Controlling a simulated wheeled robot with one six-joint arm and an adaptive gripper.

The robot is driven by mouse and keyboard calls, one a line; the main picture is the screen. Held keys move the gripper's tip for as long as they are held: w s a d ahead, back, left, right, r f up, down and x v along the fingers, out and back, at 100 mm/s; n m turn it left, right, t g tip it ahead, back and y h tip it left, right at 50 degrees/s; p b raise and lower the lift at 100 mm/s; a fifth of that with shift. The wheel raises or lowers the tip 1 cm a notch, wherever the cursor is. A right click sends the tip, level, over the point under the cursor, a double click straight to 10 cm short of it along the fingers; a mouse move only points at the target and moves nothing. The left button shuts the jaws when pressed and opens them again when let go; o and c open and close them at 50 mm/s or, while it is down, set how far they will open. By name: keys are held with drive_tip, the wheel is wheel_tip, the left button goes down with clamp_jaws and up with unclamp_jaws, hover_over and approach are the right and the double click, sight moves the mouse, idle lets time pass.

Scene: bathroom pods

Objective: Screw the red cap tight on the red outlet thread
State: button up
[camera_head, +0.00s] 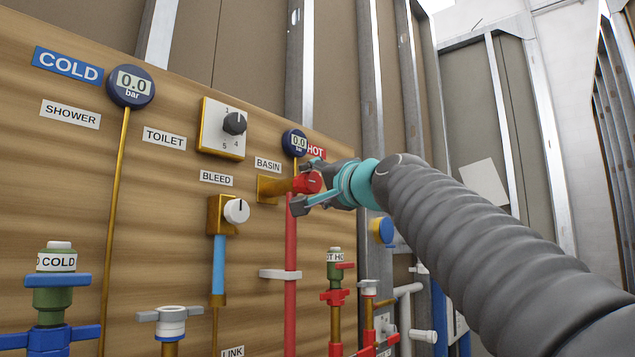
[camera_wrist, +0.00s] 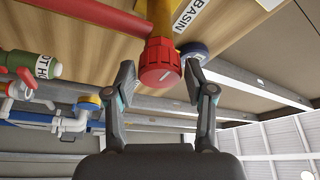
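The red cap (camera_head: 307,183) sits on the end of the short brass BASIN outlet (camera_head: 270,188), on the wooden panel. In the wrist view the ribbed red cap (camera_wrist: 158,66), with a pale line on its face, meets the brass outlet pipe (camera_wrist: 160,18). The thread is hidden, so how far the cap is screwed on cannot be told. My gripper (camera_head: 308,187) is at the cap. In the wrist view my gripper (camera_wrist: 164,85) is open, one finger on each side of the cap, with a visible gap at the right and a narrow one at the left.
A vertical red pipe (camera_head: 290,250) runs below the outlet. A round gauge (camera_head: 295,142) reading 0.0 and a BASIN label (camera_head: 268,165) are just above. The white bleed knob (camera_head: 236,211) and a red-handled HOT valve (camera_head: 335,270) stand nearby.

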drive_tip(key=shift+o, duration=0.6)
drive_tip(key=shift+s, duration=0.1)
drive_tip(key=v, duration=1.2)
